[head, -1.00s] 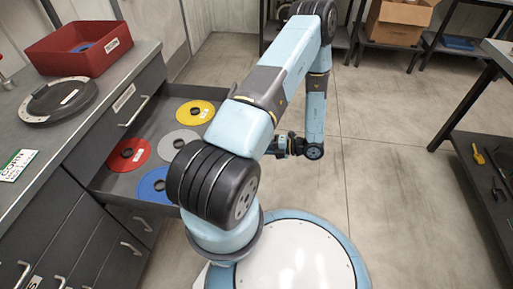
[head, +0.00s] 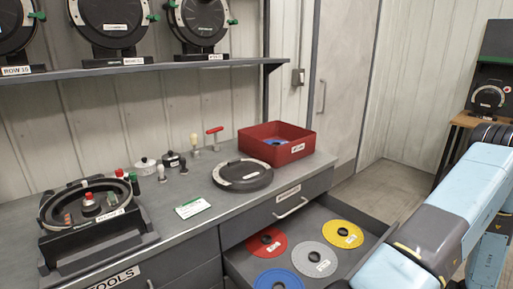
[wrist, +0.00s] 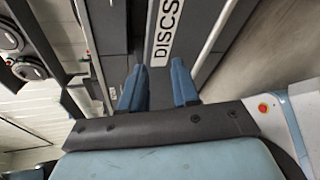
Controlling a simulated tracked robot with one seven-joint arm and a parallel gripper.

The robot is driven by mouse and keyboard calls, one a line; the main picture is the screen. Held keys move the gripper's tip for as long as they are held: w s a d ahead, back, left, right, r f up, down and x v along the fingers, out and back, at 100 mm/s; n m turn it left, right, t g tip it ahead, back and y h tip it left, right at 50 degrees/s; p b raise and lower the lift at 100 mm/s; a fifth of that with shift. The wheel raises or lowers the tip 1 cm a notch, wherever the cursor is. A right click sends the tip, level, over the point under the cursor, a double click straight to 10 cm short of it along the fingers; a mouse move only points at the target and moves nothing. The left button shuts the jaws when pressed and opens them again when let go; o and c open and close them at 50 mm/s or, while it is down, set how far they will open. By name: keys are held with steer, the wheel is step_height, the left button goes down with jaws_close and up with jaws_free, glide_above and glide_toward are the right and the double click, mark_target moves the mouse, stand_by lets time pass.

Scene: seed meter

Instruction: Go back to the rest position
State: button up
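My gripper (wrist: 158,82) shows in the wrist view with its two blue fingers apart and nothing between them. It points at a dark drawer front with a DISCS label (wrist: 165,30); the distance is hard to tell. In the head view, my arm is folded at the right edge, and the gripper is hidden or out of frame. The open drawer (head: 350,212) holds a red disc (head: 266,242), a grey disc (head: 315,259), a yellow disc (head: 343,233) and a blue disc (head: 278,281).
On the bench stand an open seed meter (head: 92,212), a black round cover (head: 242,175), a green-and-white card (head: 193,207) and a red bin (head: 277,143) with a blue disc inside. More meters (head: 198,20) stand on the shelf above. The drawer juts out beside my arm.

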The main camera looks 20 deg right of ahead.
steer(key=w+a+r+n+g, duration=0.45)
steer(key=a+r+n, duration=0.2)
steer(key=r, duration=0.25)
steer(key=w+a+r+n+g, duration=0.3)
steer(key=w+a+r+n, duration=0.2)
steer(key=r+n, duration=0.3)
steer(key=w+a+r+n+g, duration=0.3)
steer(key=w+a+r+n, duration=0.3)
steer(key=r, duration=0.3)
steer(key=s+a+r+n+t+h, duration=0.2)
steer(key=s+a+r+n+h, duration=0.2)
steer(key=a+r+n, duration=0.5)
steer(key=s+a+r+n+t+h, duration=0.2)
steer(key=s+a+r+n+h, duration=0.2)
steer(key=a+r+n, duration=0.5)
steer(key=s+a+n, duration=0.1)
steer(key=a+n, duration=0.2)
steer(key=n, duration=0.2)
steer(key=shift+s+r, duration=0.25)
steer(key=shift+s, duration=0.1)
